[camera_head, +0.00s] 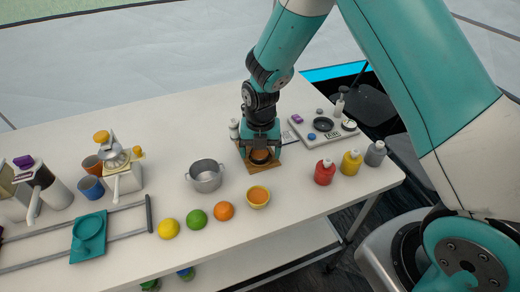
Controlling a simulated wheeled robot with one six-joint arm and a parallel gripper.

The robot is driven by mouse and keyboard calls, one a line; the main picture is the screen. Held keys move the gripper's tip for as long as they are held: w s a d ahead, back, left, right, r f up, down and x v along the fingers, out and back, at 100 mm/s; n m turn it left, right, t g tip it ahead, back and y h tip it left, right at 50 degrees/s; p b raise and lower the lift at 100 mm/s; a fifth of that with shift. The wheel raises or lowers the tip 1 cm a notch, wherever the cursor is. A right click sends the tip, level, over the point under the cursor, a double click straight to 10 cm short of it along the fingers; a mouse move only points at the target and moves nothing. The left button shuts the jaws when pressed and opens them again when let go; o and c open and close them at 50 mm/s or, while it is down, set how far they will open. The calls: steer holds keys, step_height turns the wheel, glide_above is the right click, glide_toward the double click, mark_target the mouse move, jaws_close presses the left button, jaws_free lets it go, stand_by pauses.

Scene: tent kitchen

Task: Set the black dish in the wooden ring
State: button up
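My gripper (260,150) points down over a wooden square piece (250,166) near the middle of the table. A dark round shape, likely the black dish (261,157), shows between or just below the fingers, over the wooden piece, with an orange-brown rim around it. The gripper hides much of it. I cannot tell whether the fingers hold the dish or whether it rests in the ring.
Right of the gripper is a white tray (312,142) with black round parts. Red (325,172), yellow and grey bottles stand near the right edge. A grey pot (206,175), an orange-filled bowl (258,196) and fruits stand left and in front. The back left table is clear.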

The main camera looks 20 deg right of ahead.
mark_target(260, 152)
step_height(260, 152, up, 12)
steer(key=s+a+r+m+y, duration=0.2)
steer(key=s+r+m, duration=0.4)
steer(key=s+m, duration=0.6)
steer(key=s+a+r+m+y, duration=0.2)
steer(key=s+r+m, duration=0.4)
steer(key=s+m, duration=0.6)
steer(key=shift+s+a+r, duration=0.2)
steer(key=shift+s+a, duration=0.15)
steer(key=shift+s, duration=0.05)
step_height(260, 152, up, 4)
steer(key=p, duration=0.3)
steer(key=shift+f, duration=0.15)
